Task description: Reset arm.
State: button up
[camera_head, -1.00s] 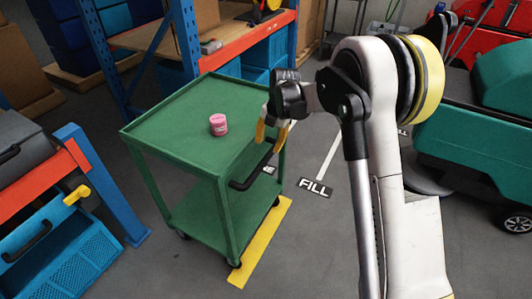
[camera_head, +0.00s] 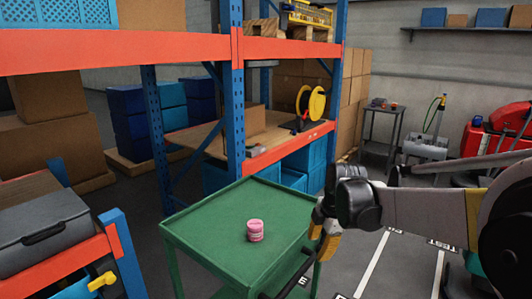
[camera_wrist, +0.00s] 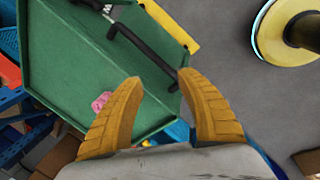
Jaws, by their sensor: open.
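My gripper (camera_head: 325,240) hangs beside the right edge of the green cart in the head view. In the wrist view its two yellow fingers (camera_wrist: 166,100) are spread apart with nothing held between them. My arm comes in from the right of the head view.
A pink jar (camera_head: 255,230) stands on the green cart (camera_head: 205,215); it also shows in the wrist view (camera_wrist: 101,102). The cart's black handle (camera_head: 295,275) is close below my gripper. An orange and blue rack (camera_head: 236,100) stands behind. Marked floor at right is open (camera_head: 400,260).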

jog(key=s+d+r+m+t, duration=0.1)
jog(key=s+r+m, duration=0.2)
jog(key=s+m, duration=0.3)
jog(key=s+d+r+m+t, duration=0.1)
jog(key=s+r+m, duration=0.25)
jog(key=s, duration=0.45)
jog(key=s+d+f+m+t+h, duration=0.1)
jog(key=s+f+m+t, duration=0.1)
jog(key=s+m, duration=0.9)
jog(key=shift+s+d+f, duration=0.35)
jog(key=shift+s+d, duration=0.05)
jog(key=shift+s, duration=0.05)
